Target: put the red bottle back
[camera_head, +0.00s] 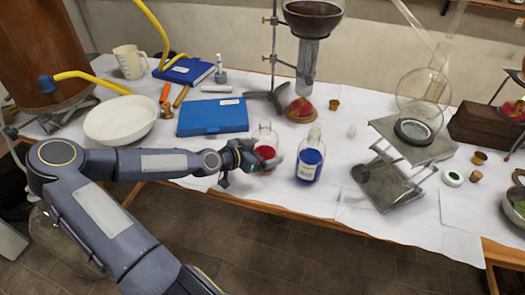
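The red bottle (266,151) is a clear glass flask with red contents, upright near the front edge of the white-covered table (330,200). My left gripper (257,160) reaches it from the left, with its dark fingers at the bottle's lower body and partly covering it. I cannot tell whether the fingers are closed on the glass or only around it. A blue bottle (309,165) with a pale label stands upright just right of the red one. My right gripper is not in view.
A blue case (213,116) lies behind my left gripper, and a white bowl (120,119) is further left. A stand (273,55) with a funnel rises behind the bottles. A metal lab jack (408,150) stands right of the blue bottle.

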